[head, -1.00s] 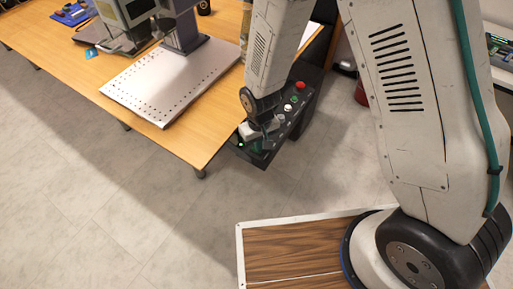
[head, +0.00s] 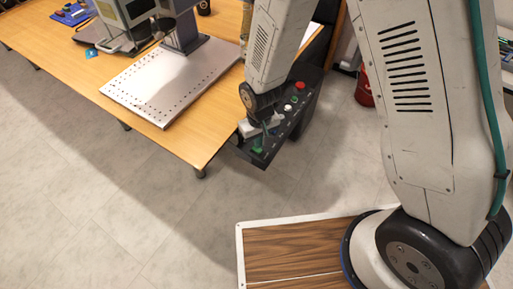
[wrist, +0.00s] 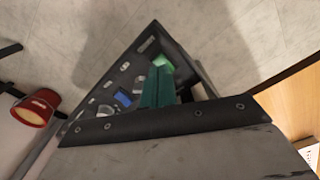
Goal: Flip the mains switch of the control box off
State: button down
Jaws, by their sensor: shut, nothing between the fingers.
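The black control box (head: 301,118) stands at the right end of the table, with a red button and pale controls on its sloping panel. My gripper (head: 258,147) is shut at the box's near end. Its green fingers reach down to the panel. In the wrist view, the shut fingers (wrist: 160,72) lie over the control panel (wrist: 125,65), near its narrow end. I cannot make out the mains switch or its position; the fingers cover part of that end. Contact with the panel cannot be told.
The wooden table (head: 205,138) carries a machine with a pale perforated plate (head: 170,84) left of the box. A red bin (head: 363,91) stands on the floor behind; it also shows in the wrist view (wrist: 32,112). The tiled floor in front is clear.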

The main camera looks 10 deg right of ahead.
aim_at(259, 150)
jog(key=shift+r, duration=2.35)
jog(key=s+d+r+m, duration=0.1)
jog(key=s+d+r, duration=0.5)
jog(key=r, duration=0.4)
jog(key=s+d+r+m+t, duration=0.1)
jog(key=s+d+r+m, duration=0.1)
jog(key=s+d+r, duration=0.5)
jog(key=s+d+r+m, duration=0.1)
jog(key=s+d+r, duration=0.5)
jog(key=r, duration=0.8)
jog(key=shift+s+d+r, duration=0.3)
jog(key=shift+d, duration=0.6)
